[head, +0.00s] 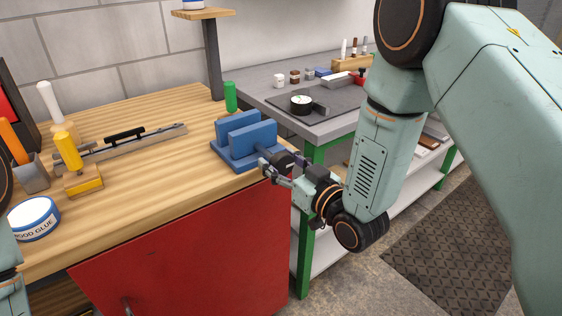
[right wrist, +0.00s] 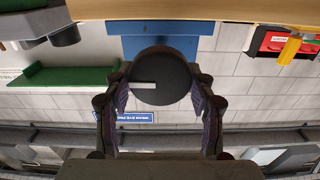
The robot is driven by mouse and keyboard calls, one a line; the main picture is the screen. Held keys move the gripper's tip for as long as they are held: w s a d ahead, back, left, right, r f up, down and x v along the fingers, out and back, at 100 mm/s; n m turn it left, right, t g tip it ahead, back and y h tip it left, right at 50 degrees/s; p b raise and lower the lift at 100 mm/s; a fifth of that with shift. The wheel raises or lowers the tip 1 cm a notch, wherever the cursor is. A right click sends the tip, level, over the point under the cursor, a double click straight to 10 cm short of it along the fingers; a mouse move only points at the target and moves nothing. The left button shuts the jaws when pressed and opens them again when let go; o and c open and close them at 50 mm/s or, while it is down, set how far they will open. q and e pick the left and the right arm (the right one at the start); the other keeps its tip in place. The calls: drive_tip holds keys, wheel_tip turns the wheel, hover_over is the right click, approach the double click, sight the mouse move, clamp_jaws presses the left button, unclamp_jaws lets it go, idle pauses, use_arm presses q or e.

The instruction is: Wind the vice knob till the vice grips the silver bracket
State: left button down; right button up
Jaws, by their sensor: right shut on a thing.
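The blue vice (head: 236,155) sits at the right front corner of the wooden bench, its two upright jaws side by side with a gap between them. Its dark round knob (head: 284,160) faces off the bench edge. In the right wrist view the knob (right wrist: 160,72) is a black disc with a pale bar mark, in front of the blue vice body (right wrist: 135,45). My right gripper (head: 276,168) is shut on the knob, a finger on each side. I cannot make out a silver bracket between the jaws. My left gripper is out of view; only part of that arm shows at the left edge.
The wooden bench (head: 140,190) also holds a glue tin (head: 35,222), a yellow-handled tool (head: 68,150), a long metal bar (head: 160,138) and a green cylinder (head: 231,97) behind the vice. A grey table (head: 265,90) with small items stands beyond. A red panel (head: 200,255) is below the bench.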

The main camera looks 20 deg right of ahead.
drive_tip(key=shift+m, duration=0.3)
drive_tip(key=shift+c, duration=0.4)
drive_tip(key=shift+m+p, duration=0.65)
drive_tip(key=shift+m, duration=0.55)
drive_tip(key=shift+d+m+p, duration=0.1)
drive_tip(key=shift+m+p, duration=0.35)
drive_tip(key=shift+m, duration=1.15)
drive_tip(key=shift+f, duration=0.1)
drive_tip(key=o, duration=1.2)
drive_tip(key=shift+w, duration=0.15)
drive_tip(key=shift+c, duration=0.2)
